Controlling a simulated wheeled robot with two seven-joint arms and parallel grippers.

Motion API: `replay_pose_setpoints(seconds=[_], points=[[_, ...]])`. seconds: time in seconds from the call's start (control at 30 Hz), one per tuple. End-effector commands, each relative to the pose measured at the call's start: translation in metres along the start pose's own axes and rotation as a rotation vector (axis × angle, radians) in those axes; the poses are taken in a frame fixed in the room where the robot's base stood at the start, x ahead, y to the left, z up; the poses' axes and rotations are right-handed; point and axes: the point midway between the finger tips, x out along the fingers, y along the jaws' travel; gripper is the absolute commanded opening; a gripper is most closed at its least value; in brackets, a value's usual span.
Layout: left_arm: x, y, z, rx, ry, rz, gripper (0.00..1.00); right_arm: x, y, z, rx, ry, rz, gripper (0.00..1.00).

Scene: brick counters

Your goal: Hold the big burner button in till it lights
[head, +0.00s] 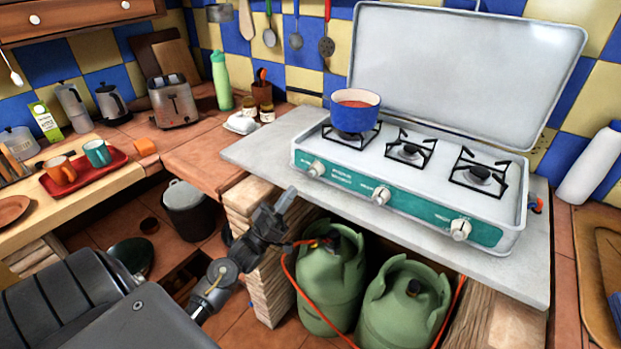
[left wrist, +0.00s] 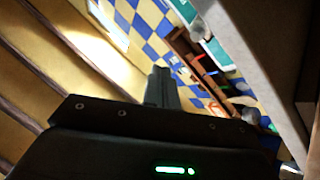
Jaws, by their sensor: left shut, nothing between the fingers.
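A white three-burner gas stove (head: 420,206) with a teal front stands on a grey counter slab. Its front has a left knob (head: 316,169), a middle knob (head: 381,194) and a right knob (head: 460,229). I cannot tell which belongs to the big burner. No flame shows at any burner. A blue pot (head: 355,113) with reddish contents sits over the left burner. My left gripper (head: 281,203) is shut and empty, below and left of the left knob, apart from the stove. Its fingers (left wrist: 161,88) also show in the left wrist view. My right gripper is out of view.
The slab's front edge (head: 400,249) lies between my left gripper and the stove. Green gas bottles (head: 332,285) with an orange hose stand below. A stacked brick pillar (head: 250,205) stands beside my gripper. The stove lid (head: 450,70) stands open behind.

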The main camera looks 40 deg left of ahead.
Motion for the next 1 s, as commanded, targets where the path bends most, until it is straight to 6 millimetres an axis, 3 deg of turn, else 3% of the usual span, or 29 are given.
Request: replay_pose_setpoints(seconds=[0.33, 0.43, 0.63, 1.0], points=[[0.026, -0.021, 0.023, 0.0, 0.001, 0.001, 0.0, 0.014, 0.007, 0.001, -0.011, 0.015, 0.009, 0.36], [0.03, -0.024, 0.026, 0.0, 0.0, 0.0, 0.0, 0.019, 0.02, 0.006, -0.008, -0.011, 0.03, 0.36], [0.034, -0.026, 0.026, 0.0, -0.001, 0.0, 0.0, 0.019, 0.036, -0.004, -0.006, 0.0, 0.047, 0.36], [0.035, -0.025, 0.025, 0.0, 0.0, 0.0, 0.0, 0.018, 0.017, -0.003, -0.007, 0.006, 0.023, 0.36]])
